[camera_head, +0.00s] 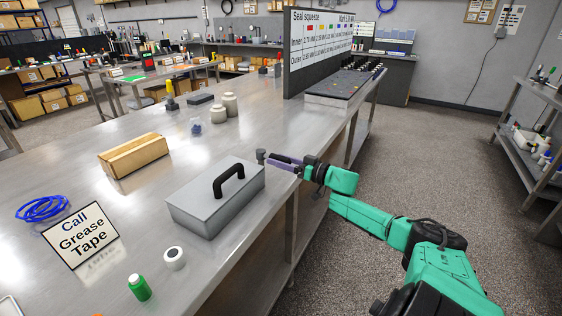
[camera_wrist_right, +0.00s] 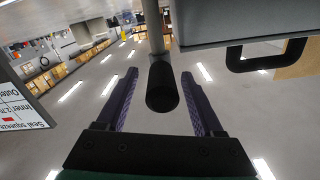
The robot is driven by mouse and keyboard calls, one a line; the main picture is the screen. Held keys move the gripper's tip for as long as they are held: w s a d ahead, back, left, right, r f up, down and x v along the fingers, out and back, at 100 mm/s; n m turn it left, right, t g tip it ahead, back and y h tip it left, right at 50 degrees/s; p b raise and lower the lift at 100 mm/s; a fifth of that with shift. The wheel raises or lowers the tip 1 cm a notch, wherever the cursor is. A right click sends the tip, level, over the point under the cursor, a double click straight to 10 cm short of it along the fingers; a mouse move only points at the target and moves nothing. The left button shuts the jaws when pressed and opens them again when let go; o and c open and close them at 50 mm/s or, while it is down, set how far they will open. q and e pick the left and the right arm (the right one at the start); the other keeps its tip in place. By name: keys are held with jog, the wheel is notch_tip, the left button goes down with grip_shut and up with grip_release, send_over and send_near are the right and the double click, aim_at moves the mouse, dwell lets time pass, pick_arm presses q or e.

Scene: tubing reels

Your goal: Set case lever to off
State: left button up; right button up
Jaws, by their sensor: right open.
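A grey metal case (camera_head: 205,212) with a black handle (camera_head: 229,180) stands on the steel bench. Its lever, with a dark knob (camera_head: 260,154), is at the case's far right corner. My right gripper (camera_head: 272,159) reaches in from the right at that knob. In the right wrist view the fingers of my right gripper (camera_wrist_right: 160,73) are open, with the lever's dark round knob (camera_wrist_right: 162,90) between them and a gap on both sides. The case (camera_wrist_right: 240,22) and its handle (camera_wrist_right: 266,56) also show there. I cannot read the lever's setting. My left gripper is out of view.
On the bench (camera_head: 60,170) are a cardboard box (camera_head: 133,156), a label stand (camera_head: 80,236), blue tubing (camera_head: 42,209), a white tape roll (camera_head: 174,258) and a green bottle (camera_head: 139,288). A dark panel (camera_head: 343,90) lies farther back.

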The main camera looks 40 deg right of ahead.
jog(key=p+v, duration=0.3)
jog(key=v, duration=1.1)
jog(key=shift+s, duration=0.25)
